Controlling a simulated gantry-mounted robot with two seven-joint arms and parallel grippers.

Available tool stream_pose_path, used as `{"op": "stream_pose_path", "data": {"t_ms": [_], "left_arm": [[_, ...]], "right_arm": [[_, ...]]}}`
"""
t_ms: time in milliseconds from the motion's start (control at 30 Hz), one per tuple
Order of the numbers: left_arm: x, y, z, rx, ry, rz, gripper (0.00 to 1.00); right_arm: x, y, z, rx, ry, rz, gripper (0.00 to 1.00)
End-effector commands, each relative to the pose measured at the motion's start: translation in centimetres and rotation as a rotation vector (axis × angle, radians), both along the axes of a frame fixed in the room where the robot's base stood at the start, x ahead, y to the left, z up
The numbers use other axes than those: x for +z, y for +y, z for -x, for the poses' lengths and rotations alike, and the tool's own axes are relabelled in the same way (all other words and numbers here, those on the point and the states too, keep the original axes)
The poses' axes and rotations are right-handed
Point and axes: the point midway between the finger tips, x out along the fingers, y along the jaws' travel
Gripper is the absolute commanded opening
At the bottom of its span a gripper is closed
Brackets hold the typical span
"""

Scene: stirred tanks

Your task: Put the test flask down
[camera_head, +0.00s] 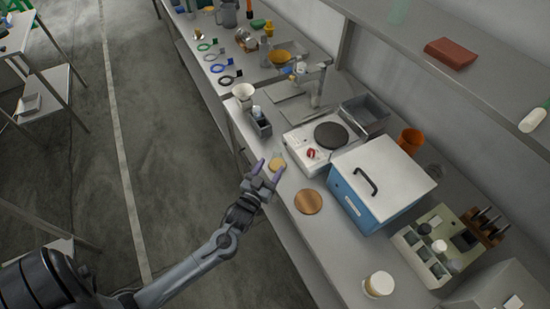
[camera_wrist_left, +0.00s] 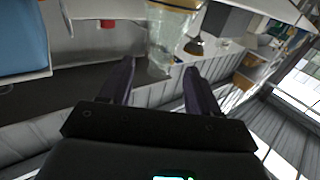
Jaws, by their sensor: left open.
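The test flask (camera_head: 277,161), a small clear vessel with yellowish contents, is on the grey bench near its front edge, in front of the hot plate. In the left wrist view the clear flask (camera_wrist_left: 168,38) shows beyond the fingertips, with a yellow band near the top of the picture. My left gripper (camera_head: 269,168) is open, with its fingertips close to the flask. In the left wrist view the two fingers of my left gripper (camera_wrist_left: 159,72) are apart. I cannot tell whether either finger touches the glass. My right gripper is not in view.
A round brown mat (camera_head: 309,201) lies bare on the bench to the right. The white hot plate (camera_head: 303,149) and blue box (camera_head: 357,194) stand behind. A grey holder (camera_head: 260,125) and white funnel (camera_head: 243,93) stand to the upper left. Bench around the mat is clear.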

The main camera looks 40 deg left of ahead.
Motion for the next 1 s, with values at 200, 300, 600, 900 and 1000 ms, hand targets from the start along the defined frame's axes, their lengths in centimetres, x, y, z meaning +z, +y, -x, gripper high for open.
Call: {"op": "stream_pose_path", "data": {"t_ms": [200,300,600,900,1000], "left_arm": [[0.0,-0.8,2.9,0.0,0.001,0.001,0.62],[-0.1,-1.1,3.6,-0.003,0.011,0.005,0.62],[-1.8,-4.7,5.9,-0.083,0.314,0.09,0.62],[-2.8,-10.5,14.4,-0.254,0.871,0.109,0.62],[-2.3,-11.4,17.6,-0.296,1.022,0.087,0.62]], "right_arm": [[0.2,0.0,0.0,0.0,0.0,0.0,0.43],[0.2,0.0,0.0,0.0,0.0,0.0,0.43],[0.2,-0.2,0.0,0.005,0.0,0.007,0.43],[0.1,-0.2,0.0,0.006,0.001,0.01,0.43],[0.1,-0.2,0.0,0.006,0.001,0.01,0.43]]}}
